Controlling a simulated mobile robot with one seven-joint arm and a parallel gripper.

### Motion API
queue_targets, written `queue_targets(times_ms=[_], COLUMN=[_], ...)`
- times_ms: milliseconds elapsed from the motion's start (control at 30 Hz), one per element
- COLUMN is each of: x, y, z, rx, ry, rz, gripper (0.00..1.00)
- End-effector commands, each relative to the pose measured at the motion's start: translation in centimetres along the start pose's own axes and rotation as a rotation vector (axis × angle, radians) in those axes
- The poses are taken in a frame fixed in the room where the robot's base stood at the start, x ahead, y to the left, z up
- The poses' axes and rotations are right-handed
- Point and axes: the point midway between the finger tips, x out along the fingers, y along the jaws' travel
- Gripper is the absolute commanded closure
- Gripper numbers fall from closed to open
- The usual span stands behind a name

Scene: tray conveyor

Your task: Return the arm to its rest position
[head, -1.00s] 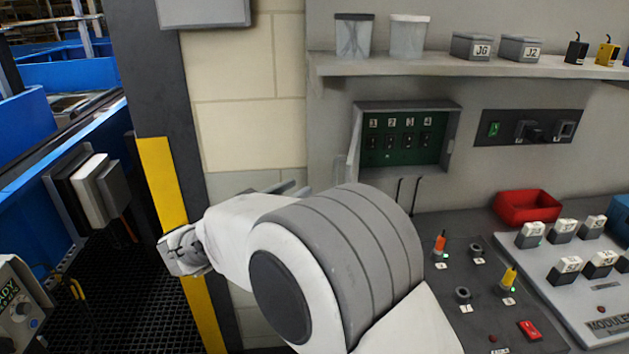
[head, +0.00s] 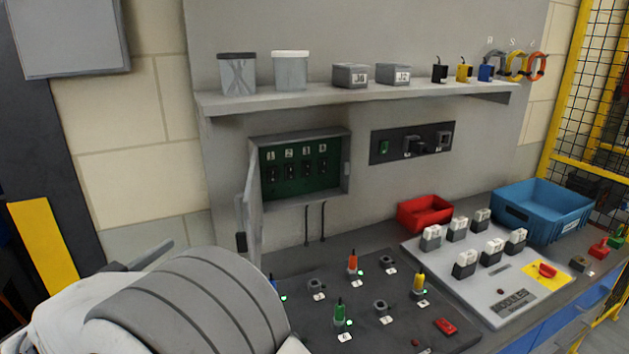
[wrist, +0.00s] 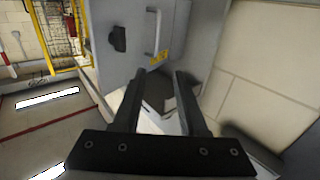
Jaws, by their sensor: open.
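My gripper (wrist: 160,73) shows in the wrist view with its two dark fingers apart and nothing between them. Beyond the fingers is a grey cabinet door (wrist: 170,40) with a handle; I cannot tell the gap to it. In the head view my white and grey arm fills the lower left corner. A grey finger-like piece sticks out behind it, but the gripper itself is mostly hidden by the arm there.
A bench holds a panel of coloured plugs (head: 380,330), a white module board (head: 490,296), a red bin (head: 424,205) and a blue crate (head: 500,215). Above are an open breaker box (head: 347,165) and a shelf (head: 300,103). A yellow mesh fence (head: 560,110) stands at right.

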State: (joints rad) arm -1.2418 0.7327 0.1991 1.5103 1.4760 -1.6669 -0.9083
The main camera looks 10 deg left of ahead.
Motion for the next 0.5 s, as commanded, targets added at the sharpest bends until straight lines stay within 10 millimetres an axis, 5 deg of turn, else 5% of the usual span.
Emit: queue_targets(times_ms=[167, 500], x=[2.5, 12.4], y=[0.0, 2.0], z=[-1.9, -10.9], rx=[0.048, 0.215], ry=[0.0, -0.014], rz=[-0.047, -0.338], gripper=[0.58, 0.58])
